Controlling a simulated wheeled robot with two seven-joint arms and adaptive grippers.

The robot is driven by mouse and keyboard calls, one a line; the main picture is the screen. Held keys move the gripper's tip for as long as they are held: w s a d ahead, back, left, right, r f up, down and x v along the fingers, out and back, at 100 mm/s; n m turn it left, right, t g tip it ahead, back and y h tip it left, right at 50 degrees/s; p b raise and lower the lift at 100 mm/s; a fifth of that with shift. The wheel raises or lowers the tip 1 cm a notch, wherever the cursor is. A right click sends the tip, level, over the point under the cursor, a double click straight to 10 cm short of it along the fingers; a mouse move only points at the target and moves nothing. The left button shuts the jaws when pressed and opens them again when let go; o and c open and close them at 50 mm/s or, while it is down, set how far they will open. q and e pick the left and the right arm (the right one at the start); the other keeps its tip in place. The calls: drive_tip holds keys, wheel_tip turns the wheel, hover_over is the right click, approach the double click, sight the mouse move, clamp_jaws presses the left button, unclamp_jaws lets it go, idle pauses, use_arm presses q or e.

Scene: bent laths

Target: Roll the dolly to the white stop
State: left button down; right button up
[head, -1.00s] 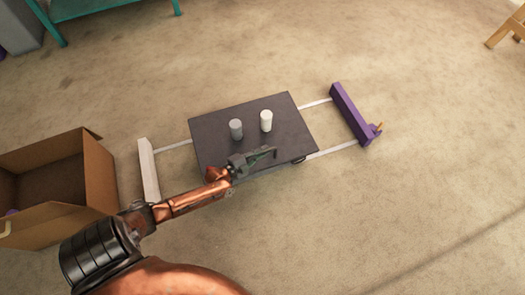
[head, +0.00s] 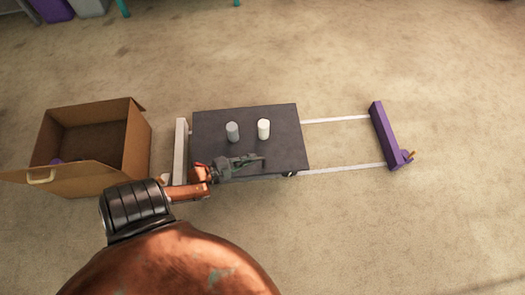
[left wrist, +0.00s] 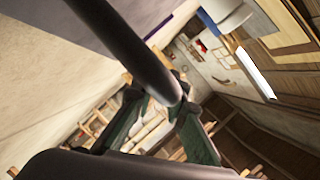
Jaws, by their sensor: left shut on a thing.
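The dolly (head: 275,160) is a dark grey flat platform on the floor, carrying a grey cylinder (head: 232,132) and a white cylinder (head: 264,129), both upright. The white stop (head: 181,150) is an upright-running bar right beside the dolly's left edge; I cannot tell whether they touch. My left gripper (head: 243,163) is at the dolly's near edge, shut on a dark round bar (left wrist: 128,45), which crosses between its fingers in the left wrist view. The bar appears to be the dolly's handle. My right gripper is not in view.
White rails (head: 340,120) run right from the dolly to a purple stop (head: 385,137) with an orange peg. An open cardboard box (head: 132,148) stands left of the white stop.

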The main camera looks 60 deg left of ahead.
use_arm(q)
drive_tip(key=s, duration=0.1)
drive_tip(key=s+a, duration=0.1)
drive_tip(key=s, duration=0.1)
drive_tip(key=s+a, duration=0.1)
drive_tip(key=shift+s+a, duration=0.15)
drive_tip(key=shift+s, duration=0.25)
drive_tip(key=shift+s+a+f, duration=0.1)
drive_tip(key=shift+s+a, duration=0.1)
drive_tip(key=shift+s, duration=0.25)
drive_tip(key=shift+s+a, duration=0.1)
drive_tip(key=c, duration=2.3)
unclamp_jaws()
drive_tip(key=shift+o, duration=0.7)
drive_tip(key=shift+s, duration=0.1)
drive_tip(key=shift+o, duration=1.1)
drive_tip(key=shift+w+d, duration=0.25)
drive_tip(key=shift+w, duration=0.05)
drive_tip(key=shift+s, duration=0.1)
drive_tip(key=v, duration=1.2)
